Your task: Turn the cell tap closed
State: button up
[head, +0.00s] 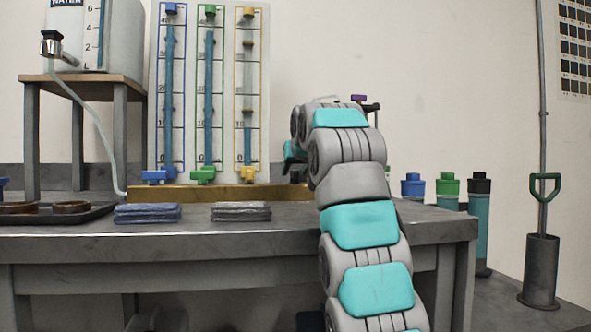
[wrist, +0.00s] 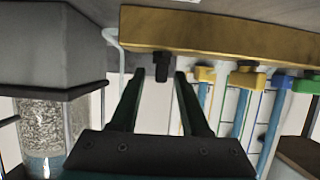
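My gripper (wrist: 160,75) shows in the wrist view with its two dark fingers apart. A small dark knob (wrist: 162,64) on the gold-brown bar (wrist: 225,37) lies in line with the gap between the fingertips; I cannot tell if it is between them or just beyond. It may be the cell tap, but no label shows. A clear cylinder of grains (wrist: 42,122) with a dark angular end piece (wrist: 45,45), likely the cell, stands left of the fingers. In the head view my arm hides the cell; a purple knob (head: 358,97) shows behind the arm.
Yellow (wrist: 204,74), blue (wrist: 281,82) and green (wrist: 307,86) taps sit along the bar, right of my fingers in the wrist view. The head view shows tubes on a board (head: 187,100), folded cloths (head: 147,213), a tray (head: 88,218) and coloured-cap bottles (head: 447,190) on the right.

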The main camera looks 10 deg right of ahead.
grip_shut()
dwell(0.3)
